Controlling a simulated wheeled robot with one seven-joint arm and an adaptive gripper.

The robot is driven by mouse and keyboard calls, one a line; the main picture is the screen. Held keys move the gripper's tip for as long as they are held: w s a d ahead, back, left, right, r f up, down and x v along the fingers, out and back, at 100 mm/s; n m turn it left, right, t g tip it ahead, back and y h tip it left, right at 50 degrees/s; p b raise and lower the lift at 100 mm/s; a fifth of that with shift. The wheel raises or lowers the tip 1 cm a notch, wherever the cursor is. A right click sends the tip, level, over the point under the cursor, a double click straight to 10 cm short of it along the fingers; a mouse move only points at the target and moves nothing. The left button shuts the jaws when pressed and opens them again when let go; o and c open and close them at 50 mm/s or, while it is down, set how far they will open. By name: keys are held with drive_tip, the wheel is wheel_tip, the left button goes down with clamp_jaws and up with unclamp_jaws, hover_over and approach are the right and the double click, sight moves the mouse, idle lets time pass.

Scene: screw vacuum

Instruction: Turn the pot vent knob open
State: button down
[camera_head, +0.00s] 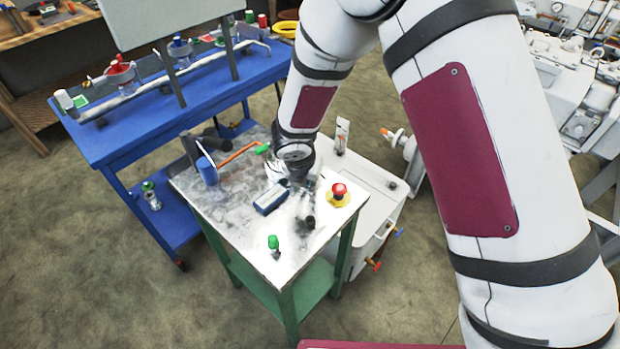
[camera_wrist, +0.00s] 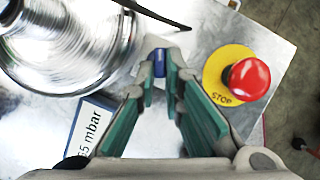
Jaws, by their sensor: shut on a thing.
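The blue vent knob (camera_wrist: 159,63) shows between my fingertips in the wrist view. My gripper (camera_wrist: 160,70) has teal finger pads and is shut on this knob; its two fingertips sit on either side of it. The round, shiny, clear-looking pot (camera_wrist: 62,45) fills the upper left of the wrist view, just left of the knob. The knob's lower part and how it joins the pot are hidden by the fingers. In the head view my arm reaches down to the small table, and the knob cannot be made out.
A red stop button (camera_wrist: 248,78) on a yellow disc stands close to the right of my fingers. A pressure display (camera_wrist: 88,128) reading mbar lies at lower left. On the metal-topped table (camera_head: 250,240) are a green-capped item (camera_head: 273,242) and a blue cylinder (camera_head: 207,171).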

drive_tip(key=m, duration=0.1)
drive_tip(key=m+h, duration=0.1)
drive_tip(key=m, duration=0.1)
drive_tip(key=m+g+b, duration=0.1)
drive_tip(key=shift+w+a+f+m+h, duration=0.15)
drive_tip(key=shift+a+m+h, duration=0.1)
drive_tip(key=shift+m+h, duration=0.05)
idle(0.5)
drive_tip(key=c, duration=1.7)
unclamp_jaws()
